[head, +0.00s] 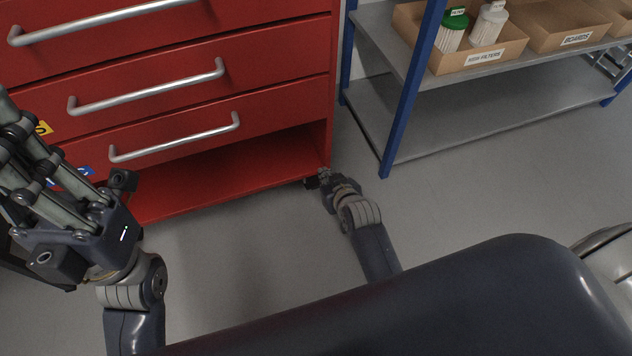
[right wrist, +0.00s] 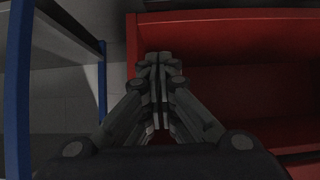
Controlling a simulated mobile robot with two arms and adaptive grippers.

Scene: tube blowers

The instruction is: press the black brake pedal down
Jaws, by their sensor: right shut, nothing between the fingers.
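The red cabinet (head: 250,172) stands at the left and centre of the head view, with an open bottom bay. My right gripper (head: 324,173) is low by the cabinet's front right bottom corner. In the right wrist view its fingers (right wrist: 158,88) are together with nothing between them, in front of the red cabinet edge. A small dark part (head: 311,183) shows beside that gripper at the corner; I cannot tell whether it is the brake pedal, a caster or part of my gripper. No pedal is clearly visible. My left gripper (head: 22,145) is raised at the left, its tips partly out of frame.
A blue-legged grey shelf (head: 440,115) stands right of the cabinet, with cardboard boxes (head: 470,58) on top. Its blue post (right wrist: 17,90) is at the left in the right wrist view. The grey floor (head: 460,200) between is clear.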

